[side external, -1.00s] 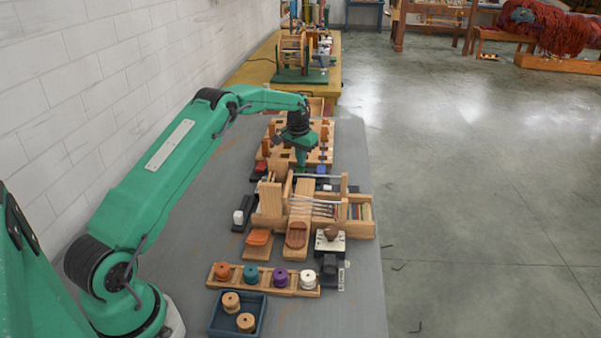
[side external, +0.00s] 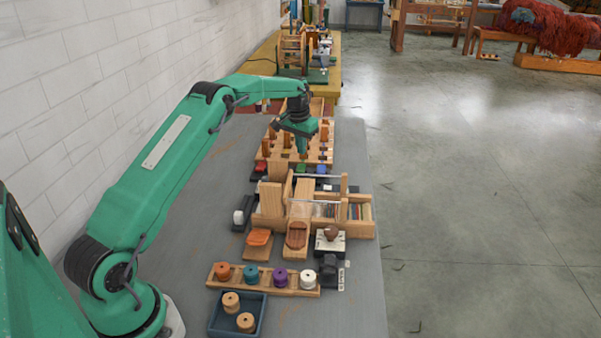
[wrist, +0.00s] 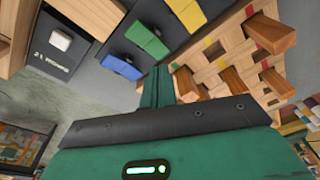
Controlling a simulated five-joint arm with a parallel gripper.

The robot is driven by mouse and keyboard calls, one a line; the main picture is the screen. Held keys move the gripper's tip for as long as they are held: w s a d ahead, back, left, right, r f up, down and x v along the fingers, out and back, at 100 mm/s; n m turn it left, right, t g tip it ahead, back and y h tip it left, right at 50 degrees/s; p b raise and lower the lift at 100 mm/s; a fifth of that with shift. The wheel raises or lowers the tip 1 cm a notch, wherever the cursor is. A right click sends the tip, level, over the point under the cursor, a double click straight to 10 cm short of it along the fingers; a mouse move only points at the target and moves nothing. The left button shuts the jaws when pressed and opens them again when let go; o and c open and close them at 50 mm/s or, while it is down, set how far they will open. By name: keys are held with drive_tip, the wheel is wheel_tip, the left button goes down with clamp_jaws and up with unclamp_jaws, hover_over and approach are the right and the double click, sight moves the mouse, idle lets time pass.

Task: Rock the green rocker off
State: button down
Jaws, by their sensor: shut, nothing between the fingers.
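The green rocker (side external: 301,168) sits in a dark strip between the red rocker (side external: 261,166) and the blue rocker (side external: 321,169). In the wrist view the green rocker (wrist: 147,38) lies between the blue rocker (wrist: 121,67) and a yellow rocker (wrist: 188,12). Its two faces meet at a crease; I cannot tell for sure which end is down. My gripper (side external: 303,152) is shut and empty, pointing down above and just behind the green rocker in the side view. In the wrist view its fingertips (wrist: 162,72) show just below the green rocker, apart from it.
A wooden board with upright pegs (wrist: 230,75) stands close beside my fingers. A wooden frame (side external: 270,205) stands in front of the rockers. A white switch (wrist: 61,40) is on a dark plate nearby.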

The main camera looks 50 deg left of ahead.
sight(302, 167)
drive_tip(key=shift+r, duration=1.3)
drive_tip(key=shift+r, duration=0.1)
drive_tip(key=s+d+r+m+t, duration=0.1)
drive_tip(key=s+d+r+t, duration=0.1)
drive_tip(key=s+d+r, duration=1.35)
drive_tip(key=s+d+m+t, duration=0.1)
drive_tip(key=s+d, duration=0.4)
drive_tip(key=s, duration=0.6)
drive_tip(key=s+d+f+m+t, duration=0.1)
drive_tip(key=s+d, duration=0.4)
drive_tip(key=s, duration=0.7)
drive_tip(key=shift+s+d+f+h, duration=0.2)
drive_tip(key=shift+d+h, duration=0.05)
drive_tip(key=shift+h, duration=0.15)
